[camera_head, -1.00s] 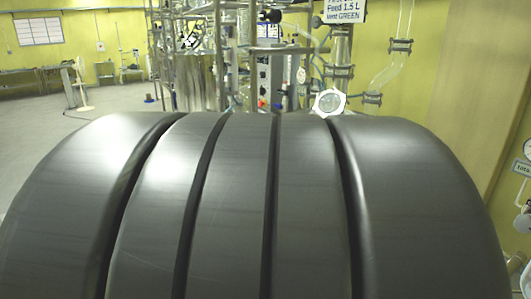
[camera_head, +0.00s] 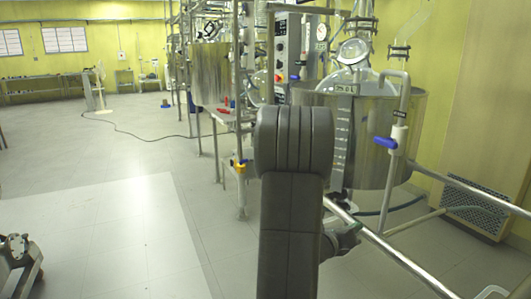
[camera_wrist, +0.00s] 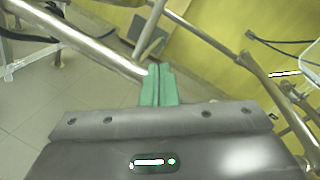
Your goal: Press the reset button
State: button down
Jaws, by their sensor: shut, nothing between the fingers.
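My gripper (camera_wrist: 159,84) shows in the wrist view as two green fingers pressed together, with nothing between them. The fingers are close to a diagonal metal rail (camera_wrist: 85,45) in that picture; I cannot tell whether they touch it. In the head view my arm stands in the middle and hides part of the scene behind it. I cannot make out a reset button in either view. A grey panel box (camera_head: 293,45) with dark round controls stands behind the arm; its labels are too small to read.
A large steel vessel (camera_head: 385,125) with a glass dome stands right of my arm. A blue-handled valve (camera_head: 386,142) is on its pipe. A metal rail (camera_head: 400,258) crosses the lower right. A steel-legged frame (camera_head: 239,175) stands left of the arm. Open floor (camera_head: 110,220) lies left.

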notch_tip(320, 180, down, 11)
jog(key=d+m+g+h+b, duration=0.2)
jog(key=m+g+h+b, duration=0.1)
jog(key=m, duration=0.7)
jog(key=shift+s+d+g+h+b, duration=0.15)
jog(key=shift+s+g+h+b, duration=0.2)
jog(key=shift+g+b, duration=0.75)
jog(key=shift+w+t, duration=0.1)
jog(key=shift+t, duration=0.2)
